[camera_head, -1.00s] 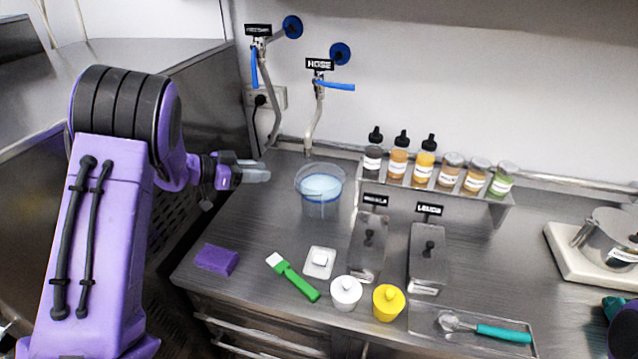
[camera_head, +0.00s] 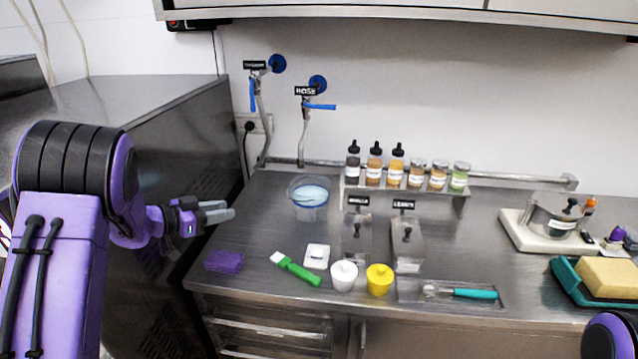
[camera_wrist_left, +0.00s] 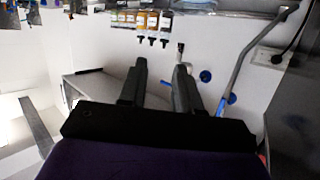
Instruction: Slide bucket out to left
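A clear bucket (camera_head: 309,198) with pale blue liquid stands upright on the steel counter, below the hose tap (camera_head: 312,103), in the head view. My left gripper (camera_head: 220,212) is left of the bucket, apart from it, off the counter's left edge. Its fingers point right. In the left wrist view the two fingers of the left gripper (camera_wrist_left: 160,85) are spread with nothing between them. The bucket is not identifiable in the left wrist view. My right gripper is not visible; only a purple piece of that arm shows at the lower right.
A purple sponge (camera_head: 225,261), green brush (camera_head: 296,269), white tub (camera_head: 344,275) and yellow tub (camera_head: 380,279) lie along the counter's front. A bottle rack (camera_head: 405,190) stands right of the bucket. Counter between bucket and left edge is clear. A steel cabinet (camera_head: 190,160) stands left.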

